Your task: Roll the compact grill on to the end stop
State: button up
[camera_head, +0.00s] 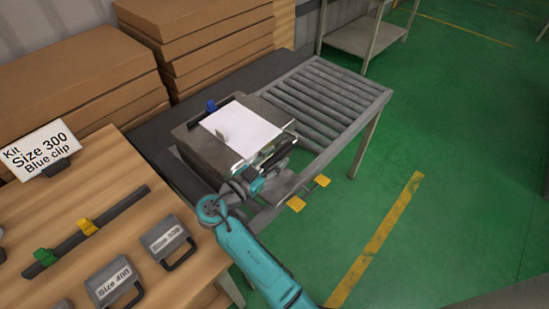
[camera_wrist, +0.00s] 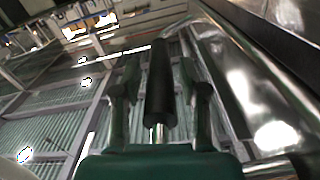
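The compact grill (camera_head: 195,145), a grey metal box with a white sheet (camera_head: 240,128) on top and a blue clip (camera_head: 211,105) at its back left edge, sits at the near end of the roller conveyor (camera_head: 335,95). My gripper (camera_head: 268,168) is at the grill's front right side, by its handle. In the wrist view, my gripper (camera_wrist: 160,95) is open, with one finger on each side of a dark handle grip (camera_wrist: 160,80). Narrow gaps show between fingers and grip. I cannot make out the end stop.
Bare rollers run from the grill toward the back right. Cardboard stacks (camera_head: 200,40) stand behind. A wooden table (camera_head: 100,190) at left holds size plates (camera_head: 165,237), a clip rail (camera_head: 85,232) and a "Size 300, Blue clip" sign (camera_head: 40,148). Yellow pedals (camera_head: 297,203) stick out below the conveyor.

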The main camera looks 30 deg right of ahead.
jog(key=shift+a, duration=0.1)
jog(key=v, duration=1.1)
jog(key=shift+s+a, duration=0.15)
jog(key=shift+a, duration=0.25)
